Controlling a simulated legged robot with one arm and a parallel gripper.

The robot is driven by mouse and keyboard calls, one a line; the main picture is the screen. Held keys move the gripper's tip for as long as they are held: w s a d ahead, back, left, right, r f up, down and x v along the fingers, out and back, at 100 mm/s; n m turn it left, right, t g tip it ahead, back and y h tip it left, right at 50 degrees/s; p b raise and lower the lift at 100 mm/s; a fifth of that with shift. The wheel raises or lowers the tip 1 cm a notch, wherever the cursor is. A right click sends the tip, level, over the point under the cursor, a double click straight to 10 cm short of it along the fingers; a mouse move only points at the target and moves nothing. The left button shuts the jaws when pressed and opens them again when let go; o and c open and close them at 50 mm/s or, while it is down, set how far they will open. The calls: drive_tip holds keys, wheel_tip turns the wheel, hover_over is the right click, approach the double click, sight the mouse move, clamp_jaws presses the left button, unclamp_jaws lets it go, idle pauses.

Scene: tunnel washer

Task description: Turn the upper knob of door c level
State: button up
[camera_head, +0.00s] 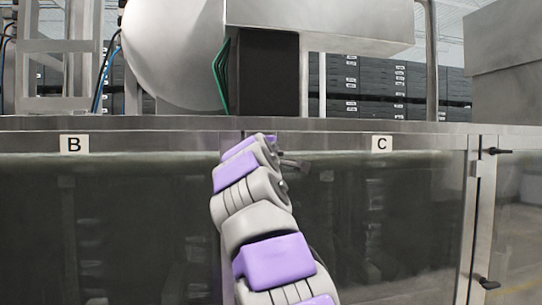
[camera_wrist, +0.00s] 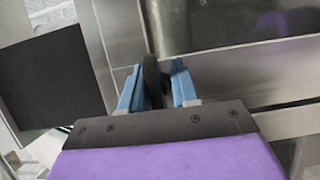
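Door C is the dark glazed panel (camera_head: 400,215) in a metal frame, under the label "C" (camera_head: 381,143) in the head view. My arm reaches up to its upper left corner, where my gripper (camera_head: 288,162) is small and partly hidden by my own wrist. In the wrist view a black knob (camera_wrist: 152,80) stands between the two blue fingers of my gripper (camera_wrist: 156,85). The fingers sit close on both sides of it; I cannot tell whether both touch. The knob's base and its exact tilt are unclear.
Door B, labelled "B" (camera_head: 74,145), is to the left. Two black handles (camera_head: 496,151) (camera_head: 488,283) sit at the post right of door C. A black box (camera_head: 268,72) stands above the ledge and shows in the wrist view (camera_wrist: 55,80).

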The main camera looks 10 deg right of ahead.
drive_tip(key=shift+o, duration=0.8)
drive_tip(key=shift+r, duration=0.1)
drive_tip(key=shift+s+a, duration=0.1)
drive_tip(key=shift+s, duration=0.2)
drive_tip(key=b+v, duration=0.4)
drive_tip(key=v, duration=1.2)
drive_tip(key=shift+s+a, duration=0.15)
drive_tip(key=shift+s, duration=0.1)
